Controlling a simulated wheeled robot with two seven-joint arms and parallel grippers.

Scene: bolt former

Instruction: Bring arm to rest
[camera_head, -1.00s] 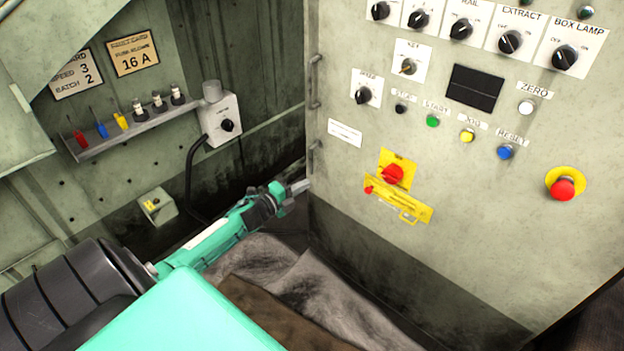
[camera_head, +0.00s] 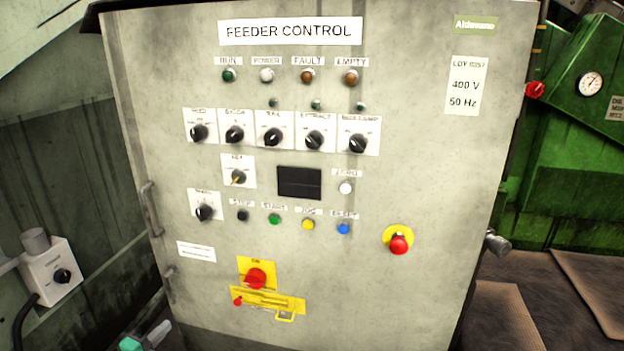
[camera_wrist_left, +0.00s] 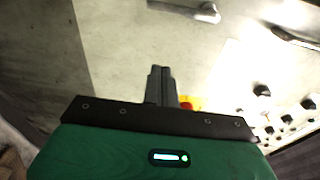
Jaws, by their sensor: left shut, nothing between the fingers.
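My left gripper (camera_head: 160,331) shows only in part at the bottom edge of the head view, low beside the lower left corner of the feeder control cabinet (camera_head: 400,150). In the left wrist view the two dark fingers (camera_wrist_left: 161,72) of that gripper are together, with nothing between them. The cabinet's pale face lies beyond them, and I cannot tell the exact gap. My right gripper is in neither view.
The cabinet front carries knobs, buttons, a yellow-backed red switch (camera_head: 256,278) and a red emergency stop (camera_head: 399,243). A metal handle (camera_head: 151,209) juts from its left edge. A grey switch box (camera_head: 52,273) is at left. Green machinery (camera_head: 580,150) stands at right.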

